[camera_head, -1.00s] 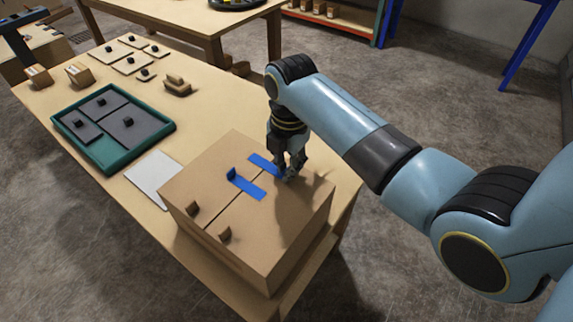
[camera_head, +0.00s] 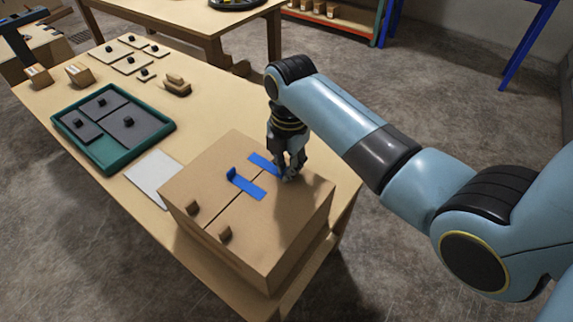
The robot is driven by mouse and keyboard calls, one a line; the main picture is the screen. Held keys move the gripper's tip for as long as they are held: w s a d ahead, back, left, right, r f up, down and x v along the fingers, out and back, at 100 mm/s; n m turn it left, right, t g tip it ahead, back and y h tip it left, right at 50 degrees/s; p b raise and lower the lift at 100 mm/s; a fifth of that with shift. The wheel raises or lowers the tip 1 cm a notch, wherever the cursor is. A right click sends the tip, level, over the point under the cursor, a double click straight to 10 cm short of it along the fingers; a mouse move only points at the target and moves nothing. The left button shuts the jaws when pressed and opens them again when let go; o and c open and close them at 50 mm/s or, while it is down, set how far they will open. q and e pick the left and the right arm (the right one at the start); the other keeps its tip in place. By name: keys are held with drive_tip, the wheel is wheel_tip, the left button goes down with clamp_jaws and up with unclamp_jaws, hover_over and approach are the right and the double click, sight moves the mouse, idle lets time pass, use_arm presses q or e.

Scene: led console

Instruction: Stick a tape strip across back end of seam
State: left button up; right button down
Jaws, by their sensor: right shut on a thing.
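A closed cardboard box (camera_head: 270,220) stands at the near end of the wooden table, with a seam (camera_head: 222,208) running along its top. One blue tape strip (camera_head: 249,188) lies across the seam near the middle, with an upright blue tab at its left end. A second blue strip (camera_head: 262,162) lies farther back, at the seam's back part. My right gripper (camera_head: 289,177) is over the back right of the box top, at the right end of this second strip, and is shut on it; the fingers hide that end. My left gripper is not in view.
A white sheet (camera_head: 153,178) lies left of the box. A green tray (camera_head: 113,160) with grey plates, several small tiles and wooden blocks (camera_head: 176,87) occupy the table beyond.

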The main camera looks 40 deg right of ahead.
drive_tip(key=shift+s+f, duration=0.2)
drive_tip(key=c, duration=1.4)
unclamp_jaws()
drive_tip(key=shift+w, duration=0.1)
